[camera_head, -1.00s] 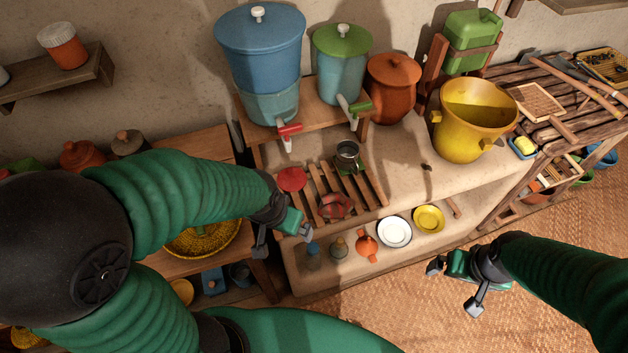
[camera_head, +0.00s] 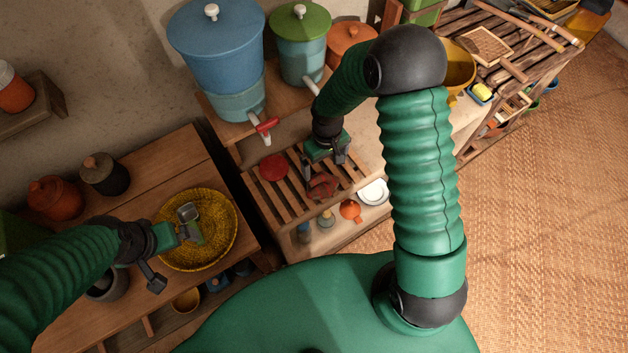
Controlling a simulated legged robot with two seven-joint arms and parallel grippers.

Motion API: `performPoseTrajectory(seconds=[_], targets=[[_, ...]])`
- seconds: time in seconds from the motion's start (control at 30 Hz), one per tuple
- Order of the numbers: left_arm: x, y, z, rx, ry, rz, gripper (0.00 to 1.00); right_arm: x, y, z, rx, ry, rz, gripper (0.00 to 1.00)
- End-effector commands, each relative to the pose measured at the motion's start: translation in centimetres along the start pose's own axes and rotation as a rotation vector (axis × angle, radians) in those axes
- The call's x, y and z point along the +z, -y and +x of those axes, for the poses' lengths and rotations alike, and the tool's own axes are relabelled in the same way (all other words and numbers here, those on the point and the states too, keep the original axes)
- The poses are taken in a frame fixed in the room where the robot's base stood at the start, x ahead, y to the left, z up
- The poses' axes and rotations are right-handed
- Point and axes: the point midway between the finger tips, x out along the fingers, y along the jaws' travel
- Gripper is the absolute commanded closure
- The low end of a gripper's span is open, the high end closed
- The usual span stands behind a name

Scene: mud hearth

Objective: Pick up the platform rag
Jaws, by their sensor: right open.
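A crumpled dark-red rag (camera_head: 322,186) lies on the slatted wooden platform (camera_head: 290,204). My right gripper (camera_head: 324,166) is open just above and behind the rag, fingers pointing down. I cannot tell whether a finger touches the rag. My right arm hides part of the counter and whatever stands behind it. My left gripper (camera_head: 174,248) is open with its fingers wide apart, over the yellow woven tray (camera_head: 226,222) on the left wooden table.
A flat red disc (camera_head: 273,167) lies on the slats left of the rag. A blue dispenser (camera_head: 216,50) with a red tap (camera_head: 266,126) stands behind. Small bottles, an orange jug (camera_head: 350,209) and a white plate (camera_head: 373,191) stand in front. Floor at right is clear.

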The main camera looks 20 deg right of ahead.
Motion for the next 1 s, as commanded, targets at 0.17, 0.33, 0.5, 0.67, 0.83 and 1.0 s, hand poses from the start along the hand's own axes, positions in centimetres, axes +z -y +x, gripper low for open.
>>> performPoseTrajectory(seconds=[0.17,0.33,0.5,0.67,0.83,1.0], targets=[[0.0,0.0,-0.2,0.000,0.000,0.000,0.00,0.0,0.2,4.6,0.000,0.006,-0.001,0.00],[-0.1,0.0,-0.3,0.000,0.000,0.000,0.00,-0.1,0.2,6.7,0.001,0.002,-0.001,0.00],[-0.3,0.0,-1.1,0.000,0.000,0.000,0.00,-0.3,0.5,9.2,0.001,0.003,-0.001,0.00],[-0.3,0.0,-1.2,0.000,0.000,-0.001,0.00,-0.5,0.5,11.6,0.001,0.001,0.000,0.00],[-0.3,0.0,-1.2,0.000,0.000,0.000,0.00,-0.6,0.5,11.9,0.002,-0.001,0.000,0.00],[-0.3,0.0,-1.2,0.000,0.000,0.000,0.00,-0.5,0.5,11.9,0.001,-0.001,0.000,0.14]])
